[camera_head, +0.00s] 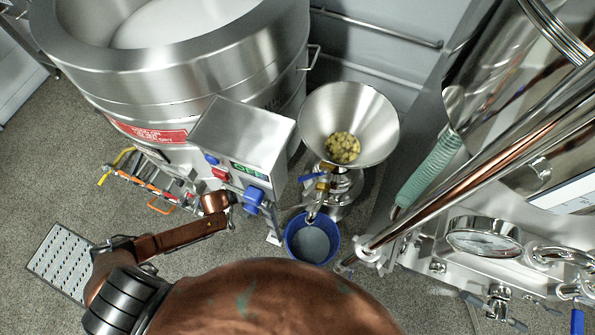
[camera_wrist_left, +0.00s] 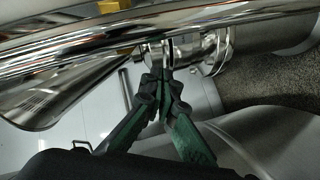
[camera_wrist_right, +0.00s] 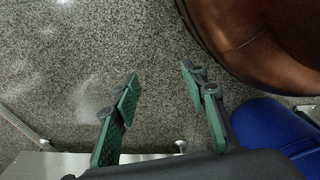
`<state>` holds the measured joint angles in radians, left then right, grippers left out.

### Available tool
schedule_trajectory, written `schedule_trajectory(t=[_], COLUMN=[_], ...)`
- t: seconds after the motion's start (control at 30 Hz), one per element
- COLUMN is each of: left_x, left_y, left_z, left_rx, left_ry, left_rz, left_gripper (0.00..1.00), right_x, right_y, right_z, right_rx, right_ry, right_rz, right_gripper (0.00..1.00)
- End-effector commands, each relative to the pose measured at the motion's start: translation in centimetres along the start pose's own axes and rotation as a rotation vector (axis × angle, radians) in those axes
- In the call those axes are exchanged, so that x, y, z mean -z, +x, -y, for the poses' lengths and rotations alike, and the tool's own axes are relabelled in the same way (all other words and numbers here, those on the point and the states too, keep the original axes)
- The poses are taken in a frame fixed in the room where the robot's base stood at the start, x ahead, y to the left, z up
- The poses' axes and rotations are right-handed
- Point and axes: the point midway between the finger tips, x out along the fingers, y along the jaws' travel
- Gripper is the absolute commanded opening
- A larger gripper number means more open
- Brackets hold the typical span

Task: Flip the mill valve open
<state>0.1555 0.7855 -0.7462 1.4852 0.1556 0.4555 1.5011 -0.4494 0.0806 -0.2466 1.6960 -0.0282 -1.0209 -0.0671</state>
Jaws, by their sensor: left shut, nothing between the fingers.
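The mill's steel funnel hopper (camera_head: 350,110) stands right of the control box in the head view, with yellow-green pieces inside. Below it, the valve's blue handle (camera_head: 312,178) sits beside a small yellow part on the mill's outlet. My left arm reaches in from the left, its wrist end beside the control box; its fingers are hidden there. In the left wrist view my left gripper (camera_wrist_left: 160,78) is shut and empty, its tips close to shiny steel pipework (camera_wrist_left: 190,48). Contact is unclear. My right gripper (camera_wrist_right: 161,80) is open and empty above the floor.
A blue bucket (camera_head: 312,240) stands under the outlet. The control box (camera_head: 240,140) carries red and blue parts. A large steel vessel (camera_head: 180,60) is behind it. Steel pipes and a gauge (camera_head: 484,240) crowd the right side.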

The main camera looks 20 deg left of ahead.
Motion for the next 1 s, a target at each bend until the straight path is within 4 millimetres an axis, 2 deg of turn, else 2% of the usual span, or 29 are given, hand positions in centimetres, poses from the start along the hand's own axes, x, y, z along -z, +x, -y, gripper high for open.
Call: schedule_trajectory(t=[0.03,0.1,0.2,0.33,0.43,0.57,1.0], left_x=[1.1,1.9,3.0,4.0,4.2,3.9,2.2], left_y=[-0.4,-1.3,-2.9,-4.6,-5.0,-4.0,2.7], left_z=[-1.3,-2.8,-4.3,-5.5,-6.0,-6.5,-8.8], left_rx=[-0.065,-0.146,-0.219,-0.267,-0.282,-0.287,-0.287], left_ry=[-0.052,-0.148,-0.261,-0.355,-0.388,-0.398,-0.397], left_rz=[0.046,0.110,0.195,0.270,0.296,0.302,0.299], left_gripper=[0.00,0.00,0.00,0.00,0.00,0.00,0.00], right_x=[-1.0,-2.1,-3.4,-4.5,-4.7,-4.5,-2.9], right_y=[0.4,1.0,1.6,2.1,2.2,1.9,-0.7], right_z=[-0.6,-1.2,-1.9,-2.5,-2.7,-2.6,-2.0], right_rx=[-0.002,-0.004,-0.007,-0.009,-0.009,-0.008,0.002], right_ry=[0.029,0.065,0.107,0.141,0.152,0.154,0.152], right_rz=[0.009,0.017,0.025,0.032,0.034,0.034,0.032], right_gripper=[0.40,0.40,0.40,0.40,0.40,0.40,0.40])
